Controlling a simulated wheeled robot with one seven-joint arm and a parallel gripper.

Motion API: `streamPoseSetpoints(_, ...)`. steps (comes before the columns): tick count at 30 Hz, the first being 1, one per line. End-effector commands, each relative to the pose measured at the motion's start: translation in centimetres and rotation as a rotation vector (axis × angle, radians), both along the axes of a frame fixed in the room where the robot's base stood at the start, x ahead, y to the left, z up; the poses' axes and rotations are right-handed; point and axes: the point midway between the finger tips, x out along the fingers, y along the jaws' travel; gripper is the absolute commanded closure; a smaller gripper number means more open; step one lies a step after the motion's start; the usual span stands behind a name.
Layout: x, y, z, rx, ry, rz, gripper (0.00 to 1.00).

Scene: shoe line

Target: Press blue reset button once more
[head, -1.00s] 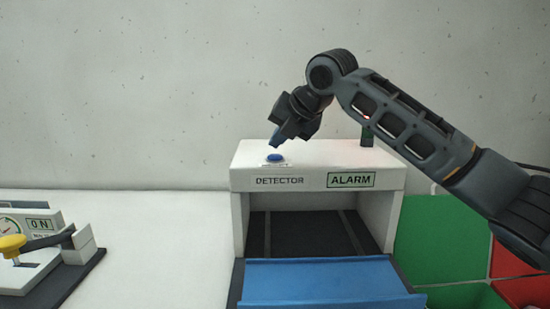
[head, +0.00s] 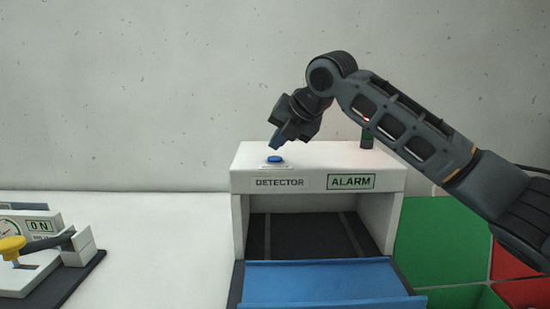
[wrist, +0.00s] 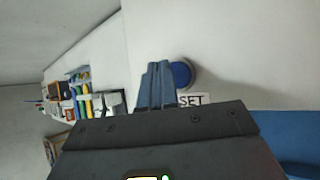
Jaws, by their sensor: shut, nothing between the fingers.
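The blue reset button (head: 275,159) sits on top of the white detector box (head: 318,157), near its front left. In the wrist view the round button (wrist: 181,75) shows just right of my fingertips, above a label of which "SET" can be read. My gripper (head: 275,146) is shut and empty, pointing down just above the button in the head view. In the wrist view its fingers (wrist: 157,70) lie together beside the button. A small gap seems to show between the fingertips and the button.
The detector has an "ALARM" sign (head: 351,181) and a dark post (head: 366,137) on top. A blue belt (head: 325,281) runs out of its opening. A lever unit with a yellow knob (head: 11,247) stands at left. Green and red panels (head: 437,240) lie at right.

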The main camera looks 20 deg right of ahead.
Motion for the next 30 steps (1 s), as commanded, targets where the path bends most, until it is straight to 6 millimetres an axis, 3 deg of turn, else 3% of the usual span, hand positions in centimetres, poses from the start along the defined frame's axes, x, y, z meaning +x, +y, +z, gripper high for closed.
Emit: streamPoseSetpoints(30, -0.02, 0.02, -0.76, 0.001, 0.0, 0.001, 1.0)
